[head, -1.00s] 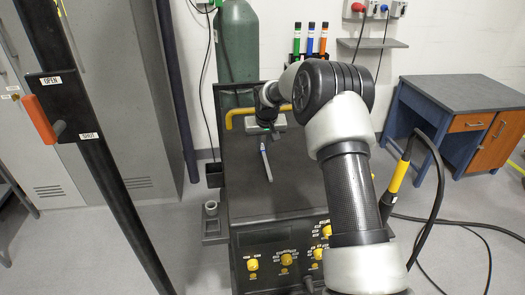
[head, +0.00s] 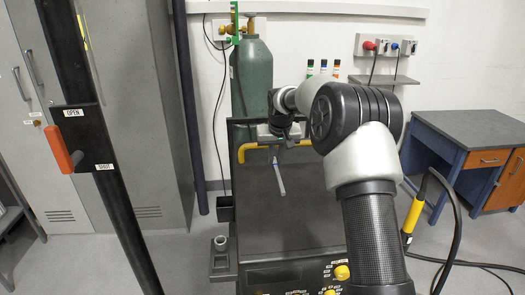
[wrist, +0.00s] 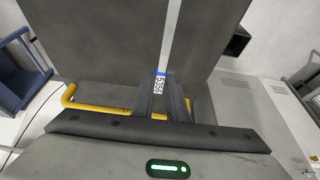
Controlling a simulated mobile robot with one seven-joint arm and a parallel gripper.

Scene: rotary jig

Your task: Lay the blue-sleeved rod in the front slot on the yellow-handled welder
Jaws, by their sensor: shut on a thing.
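The blue-sleeved rod (head: 280,180) is slim and pale. In the wrist view the rod (wrist: 172,35) shows a blue band and a number label near my fingers. My gripper (wrist: 158,103) is shut on it at this labelled part; the rod's pale length extends away from the fingers. In the head view my gripper (head: 276,146) is over the far part of the welder's dark top (head: 255,205), by the yellow handle (head: 245,152). Whether the rod touches the top is unclear. I cannot make out the front slot for certain.
A black side holder with a grey cup (head: 220,243) is at the welder's left. A green gas cylinder (head: 252,80) and upright coloured tubes (head: 323,68) stand behind. A black post with an orange lever (head: 62,148) is at left. A blue desk (head: 465,150) is at right.

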